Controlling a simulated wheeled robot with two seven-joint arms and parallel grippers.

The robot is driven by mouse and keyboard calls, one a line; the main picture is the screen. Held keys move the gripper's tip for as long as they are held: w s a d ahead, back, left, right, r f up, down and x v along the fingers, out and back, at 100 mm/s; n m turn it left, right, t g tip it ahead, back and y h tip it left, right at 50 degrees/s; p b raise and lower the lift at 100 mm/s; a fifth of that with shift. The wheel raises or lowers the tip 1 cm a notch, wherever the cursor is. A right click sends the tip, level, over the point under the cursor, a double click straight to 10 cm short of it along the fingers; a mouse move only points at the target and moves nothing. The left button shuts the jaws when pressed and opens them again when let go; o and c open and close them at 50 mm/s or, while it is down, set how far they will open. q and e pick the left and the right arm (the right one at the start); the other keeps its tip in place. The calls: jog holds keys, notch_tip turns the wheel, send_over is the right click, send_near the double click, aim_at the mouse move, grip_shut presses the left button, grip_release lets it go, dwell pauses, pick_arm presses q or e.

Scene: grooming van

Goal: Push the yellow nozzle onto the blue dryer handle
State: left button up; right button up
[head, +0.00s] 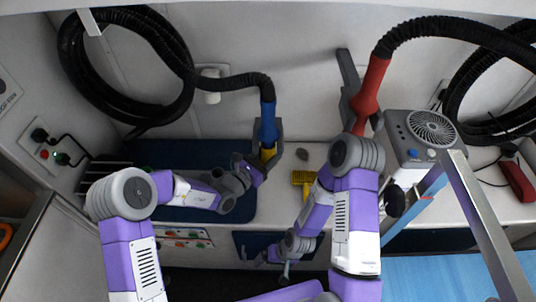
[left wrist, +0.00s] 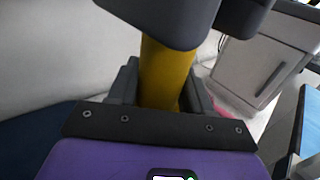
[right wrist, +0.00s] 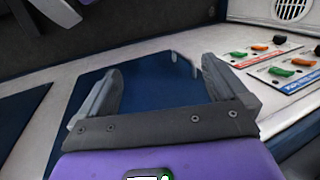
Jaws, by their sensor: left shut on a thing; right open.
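The blue dryer handle (head: 268,122) hangs at the end of a black hose, upright in a grey holder on the back wall. The yellow nozzle (head: 267,154) is directly below the handle's lower end. Whether it is seated on the handle or only close under it, I cannot tell. My left gripper (head: 260,168) is shut on the nozzle from below. In the left wrist view the nozzle (left wrist: 166,75) stands between the fingers, its upper end hidden by a dark grey block. My right gripper (right wrist: 165,95) is open and empty, low near the counter front in the head view (head: 270,256).
A red dryer handle (head: 371,85) hangs to the right, beside a grey fan unit (head: 425,135). A yellow brush (head: 303,178) lies on the counter right of my left gripper. A dark blue mat (head: 190,155) covers the left counter.

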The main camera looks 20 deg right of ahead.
pick_arm(q)
jog(key=shift+r+p, duration=0.3)
jog(key=shift+r, duration=0.2)
jog(key=o, duration=1.2)
jog(key=shift+o, duration=0.2)
